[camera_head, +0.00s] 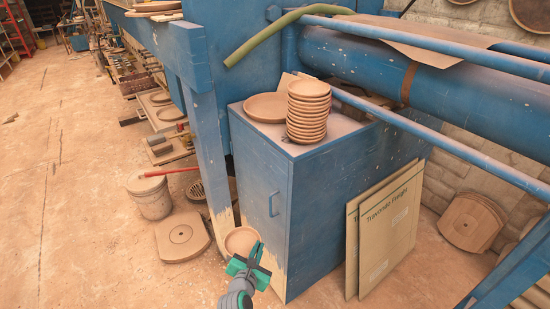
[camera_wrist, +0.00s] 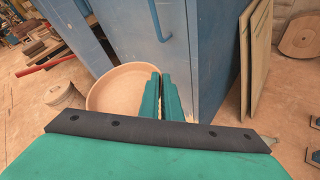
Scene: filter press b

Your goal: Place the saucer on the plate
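A round terracotta saucer (camera_head: 241,239) is held in front of the blue cabinet, low on its left side. My gripper (camera_head: 251,258) has its teal fingers close together on the saucer's near rim. In the wrist view the saucer (camera_wrist: 115,92) lies left of the fingers (camera_wrist: 161,97), with its right rim between or against them; the exact contact is partly hidden. The terracotta plate (camera_head: 264,107) lies on top of the cabinet at the back left, higher than my gripper. It looks empty and is not seen in the wrist view.
A tall stack of terracotta saucers (camera_head: 308,112) stands right beside the plate on the blue cabinet (camera_head: 262,190). A blue post (camera_head: 207,140) rises left of the cabinet. A blue pipe (camera_head: 420,125) passes above its right side. Cardboard sheets (camera_head: 390,232) lean against its right side.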

